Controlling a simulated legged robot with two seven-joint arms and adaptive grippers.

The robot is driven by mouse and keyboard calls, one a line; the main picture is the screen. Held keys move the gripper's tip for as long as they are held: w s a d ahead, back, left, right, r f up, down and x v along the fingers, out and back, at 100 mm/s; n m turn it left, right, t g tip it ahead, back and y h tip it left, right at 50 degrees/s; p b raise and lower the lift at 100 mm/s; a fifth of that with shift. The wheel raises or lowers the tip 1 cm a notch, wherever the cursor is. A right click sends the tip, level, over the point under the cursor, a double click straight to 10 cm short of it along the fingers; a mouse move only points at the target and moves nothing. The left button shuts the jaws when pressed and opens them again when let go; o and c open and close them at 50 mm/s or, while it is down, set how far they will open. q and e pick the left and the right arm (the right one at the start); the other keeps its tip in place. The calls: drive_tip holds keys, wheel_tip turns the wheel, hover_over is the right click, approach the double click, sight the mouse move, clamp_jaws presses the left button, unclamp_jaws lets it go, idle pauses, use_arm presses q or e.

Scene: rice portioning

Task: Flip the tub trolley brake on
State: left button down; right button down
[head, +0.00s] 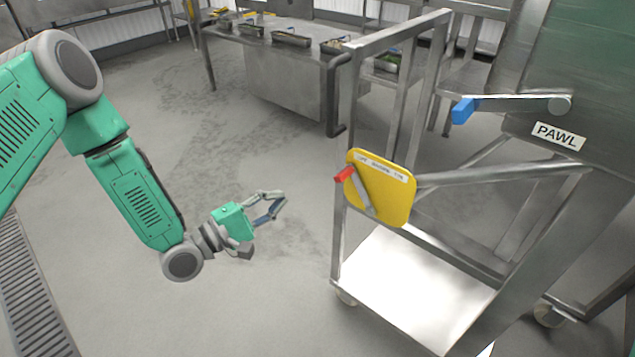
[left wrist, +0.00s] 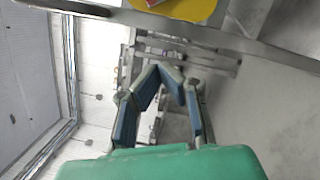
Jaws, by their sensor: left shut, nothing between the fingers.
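The tub trolley (head: 415,295) is a steel frame on castors at the right of the head view. A yellow plate (head: 397,200) with a small printed label is fixed to its near-left upright. A brake lever with a red tip (head: 345,174) lies on the plate and slants up to the left. In the left wrist view the yellow plate (left wrist: 190,8) shows at the top edge, with a bit of red. My left gripper (head: 283,201) is shut and empty, in the air to the left of the plate and apart from it. My right gripper is not in view.
A lever with a blue tip (head: 463,110) sits beside a PAWL label (head: 558,136) on the steel machine at right. A steel table (head: 285,75) with several trays stands at the back. The floor (head: 240,320) left of the trolley is clear. A drain grate (head: 38,305) lies at lower left.

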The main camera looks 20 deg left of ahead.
use_arm(q)
drive_tip(key=w+d+r+b, duration=0.1)
drive_tip(key=w+d+r, duration=0.1)
drive_tip(key=w+d, duration=0.5)
drive_tip(key=shift+d+r, duration=0.25)
drive_tip(key=shift+d, duration=0.6)
drive_tip(key=shift+r, duration=0.1)
drive_tip(key=shift+s+d+r+m+p, duration=0.15)
drive_tip(key=shift+d+r+m+p, duration=0.05)
drive_tip(key=shift+m+p, duration=0.2)
